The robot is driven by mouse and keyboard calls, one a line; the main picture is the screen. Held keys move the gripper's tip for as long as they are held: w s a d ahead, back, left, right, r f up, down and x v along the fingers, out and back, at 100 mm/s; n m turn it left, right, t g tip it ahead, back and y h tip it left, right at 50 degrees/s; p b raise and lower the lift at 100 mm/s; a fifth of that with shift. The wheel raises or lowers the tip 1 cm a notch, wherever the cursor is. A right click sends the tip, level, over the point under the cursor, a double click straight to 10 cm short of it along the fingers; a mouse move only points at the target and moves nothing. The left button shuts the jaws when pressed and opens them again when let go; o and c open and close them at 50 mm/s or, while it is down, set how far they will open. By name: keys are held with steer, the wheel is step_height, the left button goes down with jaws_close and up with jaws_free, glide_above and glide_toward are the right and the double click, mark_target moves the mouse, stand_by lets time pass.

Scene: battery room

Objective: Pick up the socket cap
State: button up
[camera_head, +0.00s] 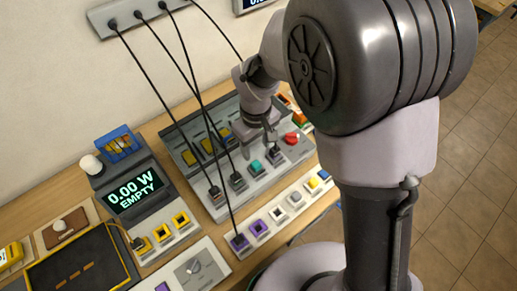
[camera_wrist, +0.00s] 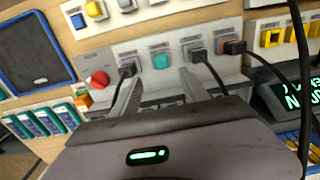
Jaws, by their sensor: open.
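A small teal cap (camera_head: 256,166) sits in a square socket on the light front strip of the grey panel (camera_head: 188,158), between sockets holding black cable plugs. I take it for the socket cap. It also shows in the wrist view (camera_wrist: 161,61). My gripper (camera_head: 261,146) is above the panel, close to the teal cap. In the wrist view its two fingers (camera_wrist: 159,78) are spread and empty, with the teal cap beyond the gap between their tips. Whether a finger touches anything cannot be told.
Black plugs (camera_wrist: 127,70) and (camera_wrist: 197,52) flank the teal cap, their cables rising nearby. A red knob (camera_head: 291,138) is on the panel's right end. A display unit (camera_head: 133,195) reading "0.00 W EMPTY" stands left.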

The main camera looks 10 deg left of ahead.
mark_target(255, 163)
steer(key=f, duration=0.3)
steer(key=f+b, duration=0.1)
steer(key=f, duration=0.5)
steer(key=shift+a+f+b, duration=0.2)
steer(key=shift+a+b, duration=0.05)
steer(key=shift+b, duration=0.15)
steer(key=shift+s+r, duration=0.1)
jaws_close()
